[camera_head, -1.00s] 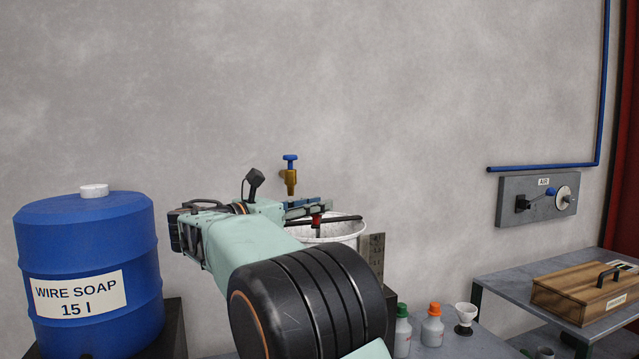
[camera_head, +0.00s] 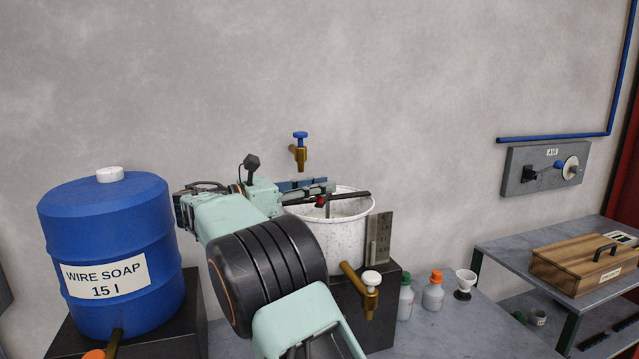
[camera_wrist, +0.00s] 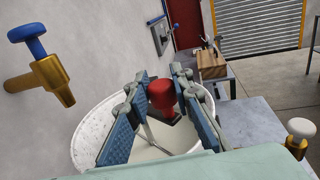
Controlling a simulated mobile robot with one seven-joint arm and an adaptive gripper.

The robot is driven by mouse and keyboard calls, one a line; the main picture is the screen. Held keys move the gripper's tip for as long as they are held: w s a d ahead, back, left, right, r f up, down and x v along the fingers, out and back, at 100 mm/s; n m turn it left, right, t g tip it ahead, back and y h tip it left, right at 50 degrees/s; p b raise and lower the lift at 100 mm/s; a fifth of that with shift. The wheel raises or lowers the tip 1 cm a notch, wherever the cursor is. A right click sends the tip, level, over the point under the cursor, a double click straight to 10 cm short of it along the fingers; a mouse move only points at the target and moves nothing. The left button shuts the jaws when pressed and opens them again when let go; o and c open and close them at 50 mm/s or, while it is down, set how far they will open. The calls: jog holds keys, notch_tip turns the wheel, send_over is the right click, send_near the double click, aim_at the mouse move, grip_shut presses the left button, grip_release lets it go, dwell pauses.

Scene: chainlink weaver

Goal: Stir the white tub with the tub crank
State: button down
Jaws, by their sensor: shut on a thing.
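The white tub (camera_head: 342,243) stands on a dark block against the wall, with a brass tap (camera_head: 366,287) with a white knob at its front. The tub crank is a dark bar (camera_head: 350,195) across the tub's rim with a red knob (camera_head: 320,201). In the wrist view the red knob (camera_wrist: 161,95) sits between the two blue-padded fingers, above pale liquid (camera_wrist: 170,140). My gripper (camera_head: 318,192) is over the tub's rim, shut on the red knob; it also shows in the wrist view (camera_wrist: 160,100). The arm hides the tub's left side.
A blue-handled brass tap (camera_head: 299,153) juts from the wall above the tub. A blue soap barrel (camera_head: 112,252) stands at left. A metal plate (camera_head: 379,240), bottles (camera_head: 433,292) and a small white cup (camera_head: 466,281) are right of the tub. A wooden box (camera_head: 580,265) sits farther right.

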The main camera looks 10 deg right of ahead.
jog(key=shift+f, duration=0.1)
jog(key=c, duration=1.7)
grip_release()
jog(key=shift+o, duration=0.2)
jog(key=v, duration=0.7)
jog(key=shift+s+a, duration=0.15)
jog(key=shift+a, duration=0.1)
